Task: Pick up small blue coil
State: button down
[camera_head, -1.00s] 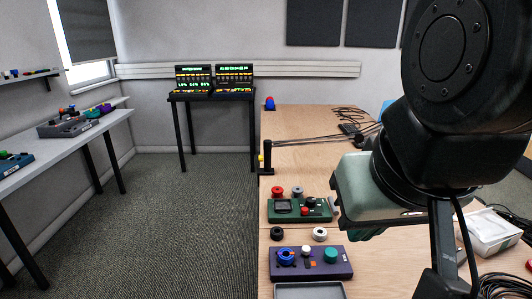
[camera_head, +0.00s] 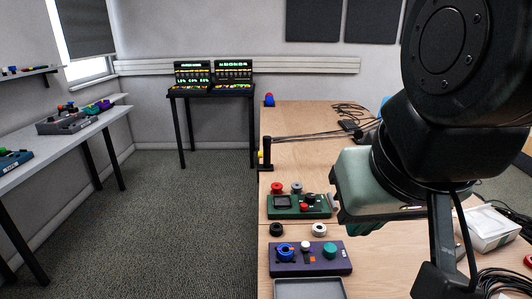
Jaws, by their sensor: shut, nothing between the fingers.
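A small blue coil (camera_head: 285,251) sits at the left end of the purple box (camera_head: 310,268) on the near part of the wooden table. My gripper (camera_head: 338,207), with its pale green housing, is above the table to the right of the green box and above and right of the purple box. It is apart from the blue coil. It is shut and empty; its fingers are mostly hidden by the housing.
A green box (camera_head: 298,212) with red and grey coils stands behind the purple box. Black (camera_head: 276,229) and white (camera_head: 319,229) rings lie between them. A grey tray (camera_head: 309,281) is in front. A white container (camera_head: 488,226) and black cables lie at the right. A dark post (camera_head: 266,153) stands farther back.

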jog(key=c, duration=1.8)
grip_release()
jog(key=o, duration=1.4)
jog(key=shift+o, duration=0.2)
